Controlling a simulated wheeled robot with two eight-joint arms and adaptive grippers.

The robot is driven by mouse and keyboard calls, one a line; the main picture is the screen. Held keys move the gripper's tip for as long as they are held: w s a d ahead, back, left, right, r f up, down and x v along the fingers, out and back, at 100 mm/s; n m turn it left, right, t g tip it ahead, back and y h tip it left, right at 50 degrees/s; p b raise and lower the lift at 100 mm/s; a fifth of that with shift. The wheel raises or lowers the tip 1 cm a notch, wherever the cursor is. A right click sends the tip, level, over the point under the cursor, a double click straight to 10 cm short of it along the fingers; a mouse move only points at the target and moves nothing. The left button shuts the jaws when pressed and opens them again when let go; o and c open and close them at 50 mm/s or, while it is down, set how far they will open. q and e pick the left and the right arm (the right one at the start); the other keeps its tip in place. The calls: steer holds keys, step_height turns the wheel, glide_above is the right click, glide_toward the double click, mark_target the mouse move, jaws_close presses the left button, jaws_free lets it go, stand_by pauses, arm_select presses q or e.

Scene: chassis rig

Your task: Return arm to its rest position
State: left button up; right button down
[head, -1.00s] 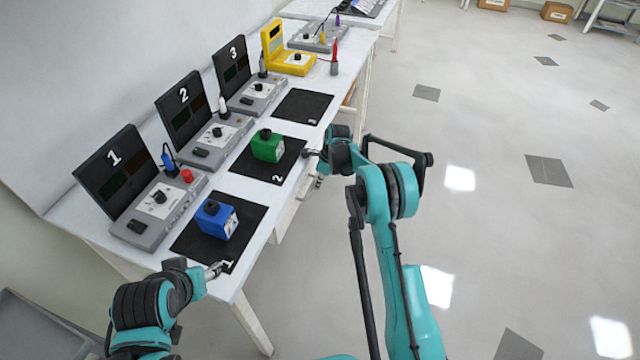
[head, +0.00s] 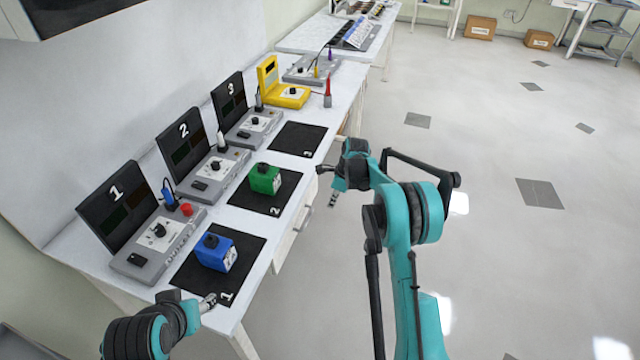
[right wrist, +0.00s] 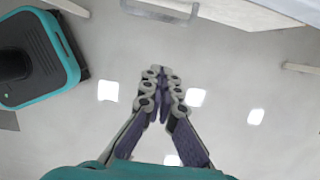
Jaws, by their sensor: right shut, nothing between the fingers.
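My right gripper (head: 333,199) hangs past the table's front edge, to the right of mat 2, over the floor. In the right wrist view its two fingers (right wrist: 162,92) meet at the tips with nothing between them. My left gripper (head: 208,302) is low over the front corner of mat 1, near the blue block; its fingers are too small to tell open from shut. The blue block (head: 215,253) with a dark knob sits on mat 1 (head: 190,283). The green block (head: 265,179) sits on mat 2 (head: 240,198).
Stations 1 (head: 160,235), 2 (head: 216,172) and 3 (head: 253,126) line the back of the white table. Mat 3 (head: 298,139) is empty. A yellow device (head: 288,96) and a red-tipped tool (head: 327,94) stand beyond. The floor (head: 500,270) at right is open.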

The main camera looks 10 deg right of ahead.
steer(key=s+a+r+n+t+h, duration=0.1)
steer(key=s+a+r+n+t, duration=0.2)
steer(key=s+r+n, duration=1.15)
steer(key=s+r+n+t, duration=0.1)
steer(key=s+n, duration=0.4)
steer(key=s, duration=0.6)
steer(key=s+r+n+t+h, duration=0.1)
steer(key=s+n, duration=0.3)
steer(key=s, duration=0.7)
steer(key=shift+s+a+r+n+t, duration=0.2)
steer(key=shift+s+r+n+t, duration=0.15)
steer(key=shift+r, duration=0.5)
